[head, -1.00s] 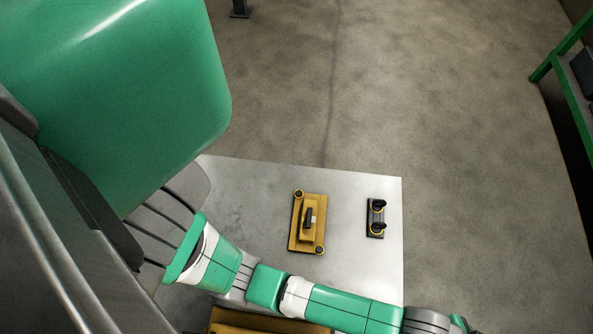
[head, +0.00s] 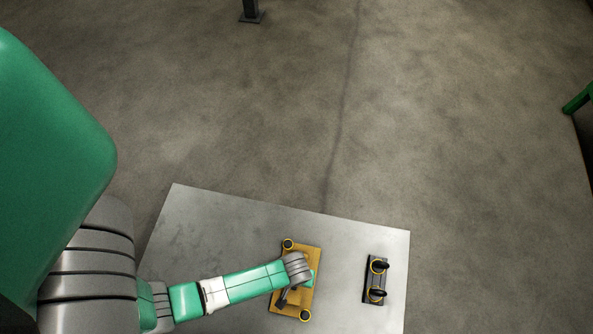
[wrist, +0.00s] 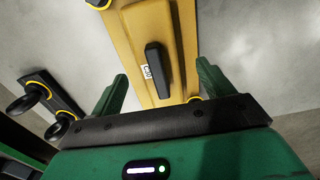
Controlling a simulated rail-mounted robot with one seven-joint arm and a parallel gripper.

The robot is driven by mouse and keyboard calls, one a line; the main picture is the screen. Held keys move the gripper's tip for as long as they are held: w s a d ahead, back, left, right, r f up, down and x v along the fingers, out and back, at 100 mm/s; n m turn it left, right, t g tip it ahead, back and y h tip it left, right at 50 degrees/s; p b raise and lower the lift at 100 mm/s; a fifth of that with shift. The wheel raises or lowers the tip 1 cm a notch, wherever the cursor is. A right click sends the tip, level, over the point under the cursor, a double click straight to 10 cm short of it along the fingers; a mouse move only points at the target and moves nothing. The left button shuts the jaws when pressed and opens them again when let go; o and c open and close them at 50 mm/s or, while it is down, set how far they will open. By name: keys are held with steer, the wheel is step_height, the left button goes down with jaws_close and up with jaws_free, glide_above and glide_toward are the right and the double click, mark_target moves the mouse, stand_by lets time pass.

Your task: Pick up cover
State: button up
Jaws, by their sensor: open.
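The cover (head: 301,301) is a yellow plate with a raised middle and a black bar handle. It lies on the grey metal table. In the wrist view the cover (wrist: 186,45) runs up from between my fingers, and its black handle (wrist: 158,70) and a small white label show clearly. My gripper (wrist: 160,86) is open and empty, with one green finger on each side of the cover's middle. The handle lies between and just beyond the fingertips. In the head view my wrist hides part of the cover. I cannot tell the exact height of my fingers above it.
A dark plate with two black ring-like knobs (head: 376,280) lies on the table (head: 215,222) to the right of the cover, with a gap between them. The table's left and far areas are bare. A dark post foot (head: 251,16) stands on the floor beyond.

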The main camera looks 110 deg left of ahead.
steer(key=f+b, duration=0.1)
steer(key=f, duration=0.2)
steer(key=a+f+b, duration=0.1)
steer(key=f, duration=0.1)
steer(key=shift+f+b, duration=0.2)
steer(key=shift+b, duration=0.1)
steer(key=shift+w, duration=0.1)
steer(key=shift+c, duration=0.2)
steer(key=shift+r, duration=0.15)
steer(key=c, duration=1.2)
